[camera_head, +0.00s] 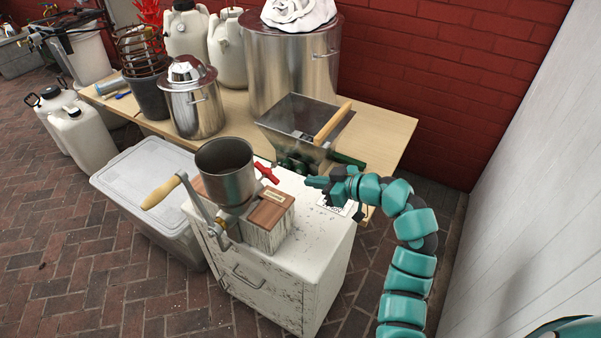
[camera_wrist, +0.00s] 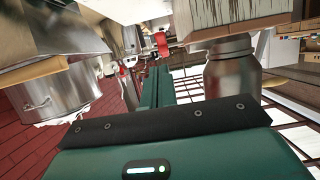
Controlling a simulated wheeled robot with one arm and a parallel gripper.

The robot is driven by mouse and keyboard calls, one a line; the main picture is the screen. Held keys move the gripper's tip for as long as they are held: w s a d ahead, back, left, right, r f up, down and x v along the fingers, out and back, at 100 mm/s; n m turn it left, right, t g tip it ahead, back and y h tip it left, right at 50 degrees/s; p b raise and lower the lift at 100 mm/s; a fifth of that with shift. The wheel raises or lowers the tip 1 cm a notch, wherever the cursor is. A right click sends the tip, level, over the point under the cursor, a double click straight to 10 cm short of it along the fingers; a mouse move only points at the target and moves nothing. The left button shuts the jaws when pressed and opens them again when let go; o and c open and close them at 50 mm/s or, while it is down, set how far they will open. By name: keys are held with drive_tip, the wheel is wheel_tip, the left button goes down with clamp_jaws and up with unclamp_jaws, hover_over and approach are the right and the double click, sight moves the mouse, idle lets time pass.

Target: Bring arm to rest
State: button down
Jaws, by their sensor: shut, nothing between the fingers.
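My teal arm (camera_head: 408,260) rises at the right in the head view and bends left over the white cabinet. My gripper (camera_head: 308,182) is at its end, pointing left, shut and empty. It is just right of the grain mill's wooden base and below the metal hopper tray. In the wrist view its teal fingers (camera_wrist: 158,88) run up the middle, together, with nothing visible between them. In the wrist view the mill's metal hopper (camera_wrist: 232,78) appears inverted, right of the fingers.
The mill stands on the scuffed white cabinet (camera_head: 325,250). A wooden table (camera_head: 385,125) behind holds a large steel pot (camera_head: 290,70), a smaller pot (camera_head: 195,108) and the hopper tray (camera_head: 290,115) with a wooden roller. A lidded plastic bin (camera_head: 140,180) is left. A white wall (camera_head: 530,150) is right.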

drive_tip(key=shift+s+d+f, duration=0.2)
drive_tip(key=shift+s+d, duration=0.25)
drive_tip(key=shift+d, duration=0.15)
